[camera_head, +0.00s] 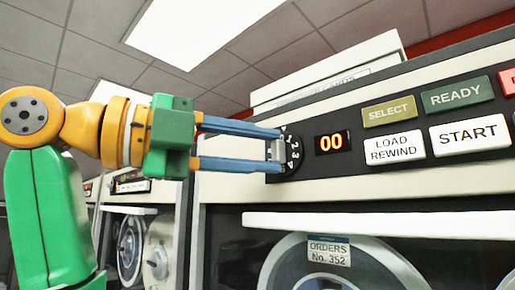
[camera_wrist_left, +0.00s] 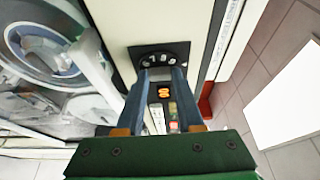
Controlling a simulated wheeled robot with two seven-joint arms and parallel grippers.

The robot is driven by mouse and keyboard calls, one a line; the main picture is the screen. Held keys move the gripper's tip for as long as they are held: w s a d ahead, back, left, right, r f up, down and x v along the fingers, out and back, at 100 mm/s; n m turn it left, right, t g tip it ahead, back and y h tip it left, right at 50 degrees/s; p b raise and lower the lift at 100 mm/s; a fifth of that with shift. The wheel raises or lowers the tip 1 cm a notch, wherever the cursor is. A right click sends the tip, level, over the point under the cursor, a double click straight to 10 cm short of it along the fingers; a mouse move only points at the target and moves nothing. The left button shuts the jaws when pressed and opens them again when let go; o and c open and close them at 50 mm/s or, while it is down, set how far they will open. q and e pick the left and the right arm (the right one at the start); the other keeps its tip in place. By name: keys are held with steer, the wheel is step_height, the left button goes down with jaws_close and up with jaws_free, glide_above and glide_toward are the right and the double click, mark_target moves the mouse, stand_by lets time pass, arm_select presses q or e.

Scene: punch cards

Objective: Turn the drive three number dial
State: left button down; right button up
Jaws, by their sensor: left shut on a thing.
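The black number dial (camera_head: 294,152) sits on the dark panel of the tape drive, just left of a lit display (camera_head: 331,143) that reads 00. White numerals show around its right side. My left gripper (camera_head: 277,149) reaches in from the left with its two blue fingers one above the other. It is shut on the dial's grey knob, which shows between the fingertips. In the left wrist view the dial (camera_wrist_left: 158,57) is at the ends of the fingers, and the display (camera_wrist_left: 164,92) shows between them. My right gripper is in neither view.
Right of the display are the SELECT (camera_head: 388,113), READY (camera_head: 457,95), LOAD REWIND (camera_head: 395,147) and START (camera_head: 469,134) buttons. A white ledge (camera_head: 380,224) juts out below, over a tape reel labelled ORDERS No. 352 (camera_head: 328,250). Another drive (camera_head: 140,240) stands at the left.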

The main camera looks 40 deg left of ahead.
arm_select(q)
steer(key=c, duration=0.5)
jaws_free()
steer(key=shift+c, duration=0.2)
